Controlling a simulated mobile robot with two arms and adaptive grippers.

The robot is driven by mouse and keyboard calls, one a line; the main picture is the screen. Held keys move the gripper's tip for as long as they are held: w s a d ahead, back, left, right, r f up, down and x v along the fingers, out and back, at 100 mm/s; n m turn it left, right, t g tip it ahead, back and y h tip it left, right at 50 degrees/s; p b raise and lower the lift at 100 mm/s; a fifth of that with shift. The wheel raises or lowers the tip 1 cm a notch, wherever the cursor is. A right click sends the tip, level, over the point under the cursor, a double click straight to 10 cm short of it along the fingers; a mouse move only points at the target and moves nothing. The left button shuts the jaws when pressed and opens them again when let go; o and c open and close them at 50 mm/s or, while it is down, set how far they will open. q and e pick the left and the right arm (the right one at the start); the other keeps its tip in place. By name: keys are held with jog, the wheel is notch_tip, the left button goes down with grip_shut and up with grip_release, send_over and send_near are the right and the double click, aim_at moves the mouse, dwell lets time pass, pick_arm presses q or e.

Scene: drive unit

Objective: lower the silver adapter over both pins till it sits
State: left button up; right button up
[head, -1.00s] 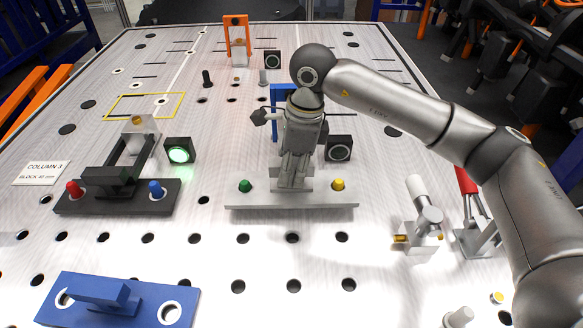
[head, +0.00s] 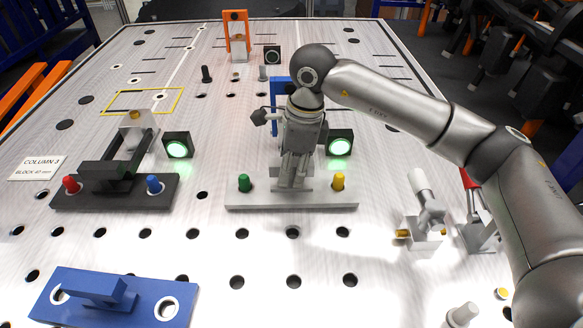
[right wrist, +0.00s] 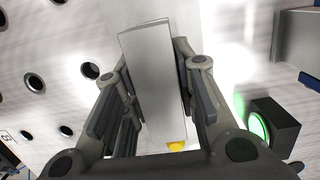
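The silver adapter (head: 250,199) lies flat and level at the middle of the table. A green pin (head: 244,183) stands up at its left end and a yellow pin (head: 338,182) at its right end. My right gripper (head: 293,183) points straight down at the adapter's middle and hides part of it. The yellow pin (right wrist: 175,147) shows at the bar's lower end. My left gripper is not in view.
A lit green lamp (head: 340,147) stands behind the adapter at right. A black adapter (head: 115,193) with red and blue pins sits left, by another lit lamp (head: 178,149). A blue adapter (head: 115,298) lies front left. A small fixture (head: 424,238) stands at right.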

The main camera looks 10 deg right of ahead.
jog(key=o, duration=0.5)
jog(key=shift+s+r, duration=0.1)
jog(key=shift+r, duration=0.05)
jog(key=shift+o, duration=0.2)
